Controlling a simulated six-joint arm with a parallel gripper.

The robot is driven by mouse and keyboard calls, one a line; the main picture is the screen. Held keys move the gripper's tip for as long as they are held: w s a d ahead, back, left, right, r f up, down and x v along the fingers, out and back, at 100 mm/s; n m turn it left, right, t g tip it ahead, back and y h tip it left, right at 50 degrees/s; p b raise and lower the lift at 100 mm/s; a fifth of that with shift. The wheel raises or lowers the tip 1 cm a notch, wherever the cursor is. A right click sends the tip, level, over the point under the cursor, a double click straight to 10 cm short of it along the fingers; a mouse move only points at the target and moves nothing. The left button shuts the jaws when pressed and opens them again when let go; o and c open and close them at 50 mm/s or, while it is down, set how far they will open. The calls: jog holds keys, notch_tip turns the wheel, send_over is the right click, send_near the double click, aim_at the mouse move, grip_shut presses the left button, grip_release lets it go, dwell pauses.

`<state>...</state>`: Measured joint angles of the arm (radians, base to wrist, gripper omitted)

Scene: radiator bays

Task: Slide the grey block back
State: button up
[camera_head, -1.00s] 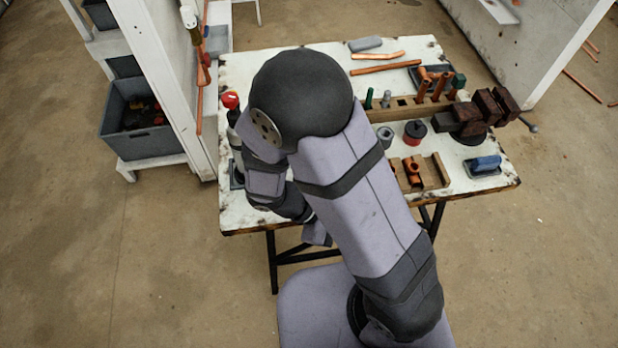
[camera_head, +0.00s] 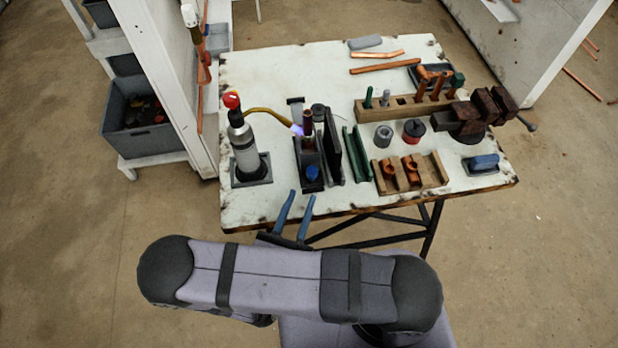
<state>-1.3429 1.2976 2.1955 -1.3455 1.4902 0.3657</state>
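The task's grey block is not certain to me. A dark grey block with a blue knob (camera_head: 310,181) sits near the front middle of the table, with a dark upright plate (camera_head: 334,150) beside it on the right. A brown-red upright pipe (camera_head: 307,121) stands behind the knob. A light grey rounded slab (camera_head: 365,43) lies at the table's back edge. My gripper (camera_head: 303,194) has two blue fingers, apart, with nothing seen between them. It is at the table's front edge, in front of the knobbed block and apart from it.
A torch (camera_head: 244,150) with a red knob stands at left; its brass tube ends in a bluish flame beside the pipe. Green rails (camera_head: 357,155), a wooden fitting tray (camera_head: 428,172), a wooden rack (camera_head: 373,113) and a vise (camera_head: 472,118) fill the right. The back left is clear.

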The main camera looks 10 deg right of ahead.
aim_at(310, 176)
jog(key=shift+x, duration=3.6)
grip_shut()
